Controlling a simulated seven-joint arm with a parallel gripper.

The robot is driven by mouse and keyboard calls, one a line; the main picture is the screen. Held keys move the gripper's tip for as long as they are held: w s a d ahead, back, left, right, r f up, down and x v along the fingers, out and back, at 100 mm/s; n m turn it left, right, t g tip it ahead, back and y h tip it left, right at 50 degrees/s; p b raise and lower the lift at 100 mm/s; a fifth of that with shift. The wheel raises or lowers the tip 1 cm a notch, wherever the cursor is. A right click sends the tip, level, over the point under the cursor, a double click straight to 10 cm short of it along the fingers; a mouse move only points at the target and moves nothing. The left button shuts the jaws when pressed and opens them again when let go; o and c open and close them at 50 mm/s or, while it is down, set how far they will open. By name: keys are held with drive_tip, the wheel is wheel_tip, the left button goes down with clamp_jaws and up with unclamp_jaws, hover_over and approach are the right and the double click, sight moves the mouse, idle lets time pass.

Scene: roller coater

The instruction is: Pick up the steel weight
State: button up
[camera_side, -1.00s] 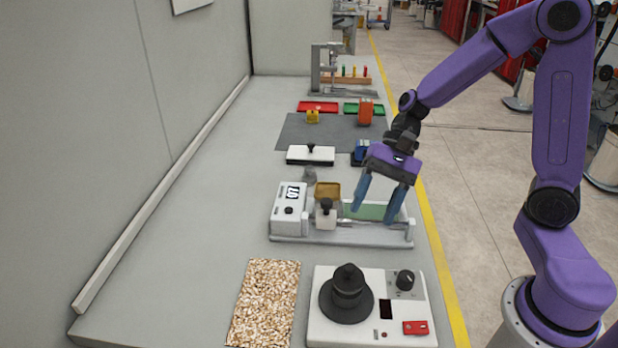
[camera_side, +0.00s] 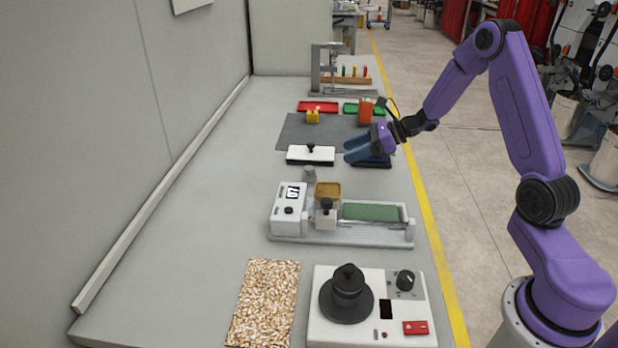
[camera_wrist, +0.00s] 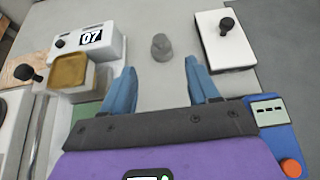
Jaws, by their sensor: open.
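The steel weight (camera_side: 309,174) is a small grey cylinder with a knob. It stands on the bench behind the roller coater (camera_side: 340,237), near the coater's display box. In the wrist view the weight (camera_wrist: 161,47) shows beyond my fingertips, roughly between their lines and apart from them. My gripper (camera_side: 348,150) is open and empty, turned to point left across the bench, to the right of the weight and farther back. In the wrist view my gripper (camera_wrist: 160,66) shows two blue fingers spread wide with bare bench between them.
A white block with a black knob (camera_side: 318,156) stands behind the weight. A blue device (camera_side: 372,162) lies below my gripper. A tan tray (camera_side: 328,190) sits on the coater, close to the weight. Bare bench lies left of the weight.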

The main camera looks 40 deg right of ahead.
sight(312, 168)
drive_tip(key=x, duration=0.8)
drive_tip(key=shift+w+a+f, duration=0.15)
drive_tip(key=shift+w+a, duration=0.05)
drive_tip(key=shift+a, duration=0.05)
drive_tip(key=shift+x, duration=2.6)
drive_tip(key=shift+s+f, duration=0.1)
drive_tip(key=shift+f, duration=0.05)
drive_tip(key=shift+c, duration=0.2)
clamp_jaws()
